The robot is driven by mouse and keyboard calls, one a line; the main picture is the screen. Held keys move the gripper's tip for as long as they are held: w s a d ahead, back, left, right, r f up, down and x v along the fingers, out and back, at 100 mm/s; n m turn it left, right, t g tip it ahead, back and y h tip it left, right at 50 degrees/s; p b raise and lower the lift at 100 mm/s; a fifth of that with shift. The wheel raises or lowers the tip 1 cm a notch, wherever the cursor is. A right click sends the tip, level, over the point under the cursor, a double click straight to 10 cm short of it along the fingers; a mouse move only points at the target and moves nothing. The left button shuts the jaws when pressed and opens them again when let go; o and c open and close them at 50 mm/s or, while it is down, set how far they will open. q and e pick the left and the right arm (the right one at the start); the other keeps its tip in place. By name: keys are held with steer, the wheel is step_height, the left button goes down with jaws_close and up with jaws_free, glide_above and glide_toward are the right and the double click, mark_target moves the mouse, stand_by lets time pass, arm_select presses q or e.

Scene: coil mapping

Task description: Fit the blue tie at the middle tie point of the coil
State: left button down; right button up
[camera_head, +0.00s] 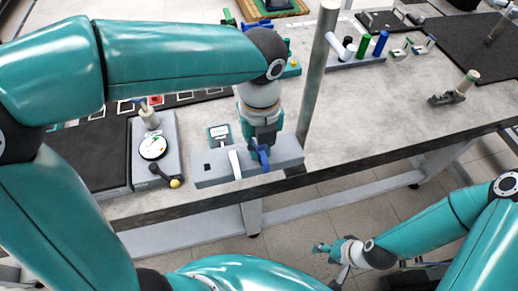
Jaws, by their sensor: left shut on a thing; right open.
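A blue piece (260,155), which looks like the blue tie, is at the grey block (209,174) near the front edge of the table. My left gripper (261,142) points down over this block and is shut on the blue piece. The gripper partly hides it, and I cannot tell whether the piece still touches the block. A white upright piece (234,164) stands at the block, left of the blue one. I cannot make out the coil or its middle tie point for certain. My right gripper (332,249) is open and empty, low in front of the table.
A grey post (317,75) rises just right of my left gripper. A gauge unit (153,147) with a yellow-knobbed lever stands left. A rack (361,59) with green and blue cylinders is behind. The table's middle right (390,115) is clear.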

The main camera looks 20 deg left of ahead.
mark_target(259, 149)
arm_select(q)
steer(key=shift+r, duration=0.25)
steer(key=shift+r+p, duration=0.35)
steer(key=shift+p, duration=0.15)
steer(key=shift+r+p, duration=0.45)
step_height(259, 149, up, 3)
steer(key=p, duration=0.3)
steer(key=shift+r, duration=0.15)
